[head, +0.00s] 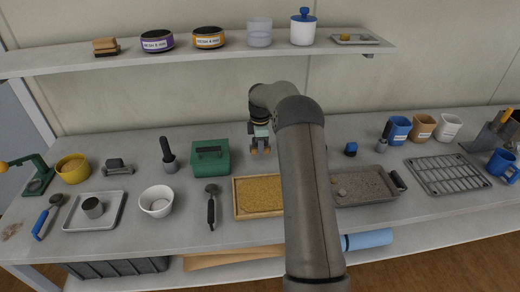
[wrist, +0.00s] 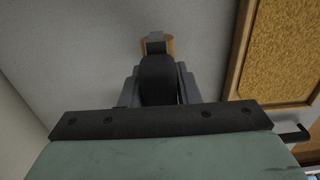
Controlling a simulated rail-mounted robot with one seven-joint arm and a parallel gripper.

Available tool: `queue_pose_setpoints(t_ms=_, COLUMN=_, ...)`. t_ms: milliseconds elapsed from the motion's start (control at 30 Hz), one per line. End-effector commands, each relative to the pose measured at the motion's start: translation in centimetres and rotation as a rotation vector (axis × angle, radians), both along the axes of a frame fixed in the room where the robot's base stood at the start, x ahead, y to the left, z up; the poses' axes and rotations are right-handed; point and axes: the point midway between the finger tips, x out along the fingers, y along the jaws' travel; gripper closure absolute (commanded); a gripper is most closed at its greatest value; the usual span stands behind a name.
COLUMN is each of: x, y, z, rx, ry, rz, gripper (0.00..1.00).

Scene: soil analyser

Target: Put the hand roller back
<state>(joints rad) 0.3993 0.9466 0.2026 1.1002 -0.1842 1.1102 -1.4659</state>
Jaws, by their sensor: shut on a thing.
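My gripper (head: 260,149) is over the back middle of the bench, behind the wooden-framed tray of sand-coloured material, with its fingers pointing down. In the wrist view, my gripper (wrist: 157,47) is shut on a dark, rounded thing (wrist: 158,80) with a small grey end. I take this to be the hand roller. Most of it is hidden by the fingers, so its full shape cannot be told. In the head view it is too small and covered to make out. Whether it touches the bench cannot be told.
The wooden-framed tray (head: 243,214) is in front of my gripper. A green box (head: 210,160) stands to the left. A grey tray of gravel (head: 372,201) and a small blue-topped item (head: 350,149) are to the right. A shelf (head: 220,58) runs above the bench's back.

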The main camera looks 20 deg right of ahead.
Motion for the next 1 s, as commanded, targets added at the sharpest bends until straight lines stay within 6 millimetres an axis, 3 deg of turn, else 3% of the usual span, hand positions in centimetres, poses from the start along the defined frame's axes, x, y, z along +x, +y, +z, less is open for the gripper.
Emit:
queue_pose_setpoints(t_ms=200, x=-0.1, y=0.0, z=-2.8, rx=0.001, ry=0.002, rz=0.001, gripper=0.89)
queue_pose_setpoints(t_ms=567, x=0.0, y=0.0, z=-3.4, rx=0.000, ry=0.000, rz=0.000, gripper=0.89)
queue_pose_setpoints(t_ms=600, x=0.0, y=0.0, z=-3.3, rx=0.000, ry=0.001, rz=0.000, gripper=0.63)
queue_pose_setpoints(t_ms=667, x=-0.1, y=0.0, z=-3.3, rx=0.000, ry=0.001, rz=0.000, gripper=0.49)
queue_pose_setpoints(t_ms=1000, x=0.0, y=0.0, z=-2.7, rx=0.000, ry=0.000, rz=0.000, gripper=0.49)
